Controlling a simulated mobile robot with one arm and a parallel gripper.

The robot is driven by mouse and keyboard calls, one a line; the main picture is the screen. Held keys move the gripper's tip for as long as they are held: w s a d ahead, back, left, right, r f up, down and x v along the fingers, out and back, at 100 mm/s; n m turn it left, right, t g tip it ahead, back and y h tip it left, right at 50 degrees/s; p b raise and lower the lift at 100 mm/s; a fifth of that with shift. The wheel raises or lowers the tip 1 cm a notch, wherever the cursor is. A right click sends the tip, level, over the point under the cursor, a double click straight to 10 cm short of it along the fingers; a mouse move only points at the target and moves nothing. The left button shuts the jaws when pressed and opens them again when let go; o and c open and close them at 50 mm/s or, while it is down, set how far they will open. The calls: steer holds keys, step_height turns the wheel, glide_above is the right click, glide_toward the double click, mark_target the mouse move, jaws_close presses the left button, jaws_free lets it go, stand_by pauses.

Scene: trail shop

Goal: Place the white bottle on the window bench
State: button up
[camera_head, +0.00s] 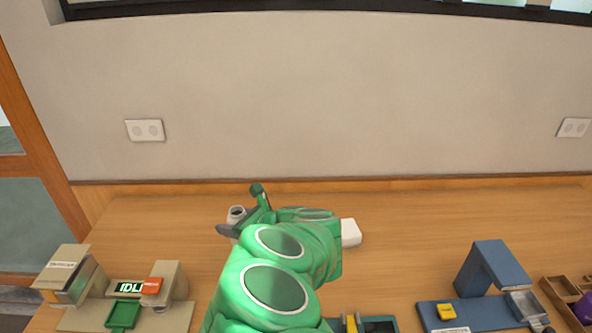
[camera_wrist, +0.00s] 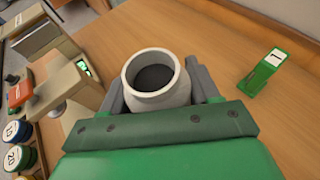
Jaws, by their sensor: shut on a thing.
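The white bottle (camera_wrist: 157,88) is upright between the jaws of my gripper (camera_wrist: 160,98) in the wrist view, its round dark mouth facing the camera. In the head view only the bottle's pale rim (camera_head: 236,211) shows beside my gripper (camera_head: 238,228); my green arm hides much of the rest. My gripper is shut on the bottle. They are over the wooden bench top (camera_head: 410,225), which runs along the wall under a window (camera_head: 300,8). I cannot tell whether the bottle's base touches the wood.
A green stand marked 1 (camera_wrist: 262,72) is right of the bottle in the wrist view. A beige device (camera_head: 172,285) is at left, a blue device (camera_head: 490,270) and wooden tray (camera_head: 570,300) at right. A white object (camera_head: 350,232) shows beside my arm. The back middle is largely clear.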

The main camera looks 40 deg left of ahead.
steer(key=w+d+r+m+t, duration=0.1)
steer(key=w+d+m+t, duration=0.3)
steer(key=w, duration=0.6)
steer(key=w+d+r+m+t, duration=0.25)
steer(key=w+d, duration=0.45)
steer(key=w, duration=0.4)
steer(key=w+d+r+m+t+h, duration=0.1)
steer(key=w+d+m+t+h, duration=0.4)
steer(key=w+d, duration=1.3)
steer(key=w+d+m+t+h, duration=0.2)
steer(key=w+d+m, duration=0.1)
steer(key=d, duration=0.8)
steer(key=w+d+m+t+h, duration=0.2)
steer(key=w+d+m+h, duration=0.1)
steer(key=d, duration=0.8)
steer(key=s+d+f+m+h, duration=0.1)
steer(key=d+f, duration=0.2)
steer(key=d, duration=0.5)
steer(key=s+d+f+m+h, duration=0.1)
steer(key=d+f+h, duration=0.1)
steer(key=d, duration=0.7)
steer(key=shift+s+d+f+m+t, duration=0.2)
steer(key=shift+f+m+t, duration=0.15)
steer(key=shift+f, duration=0.25)
steer(key=shift+r, duration=0.1)
